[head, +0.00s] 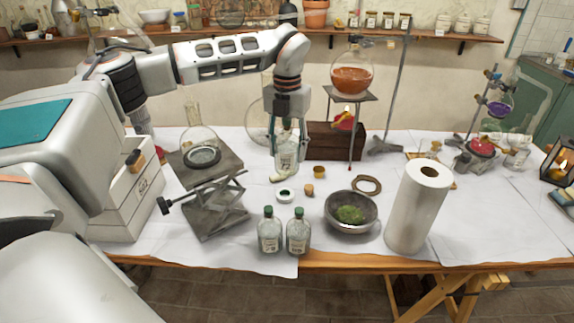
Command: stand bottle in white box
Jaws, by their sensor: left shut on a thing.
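My left gripper (289,135) reaches down from above at the middle of the table. It is shut on a clear glass bottle (287,158) with a pale label, which is upright between the fingers. I cannot tell whether its base touches the cloth. A white box (118,212) with a dark printed label stands at the table's left, partly hidden behind my own body. Little of its inside shows. Two similar bottles with green caps, one (269,236) and another (298,236), stand side by side near the front edge. My right gripper is not in view.
A lab jack (214,208) stands between the white box and the two bottles. A bowl of green matter (351,213) and a paper roll (417,208) stand to the right. An orange flask (352,79) stands behind on a stand.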

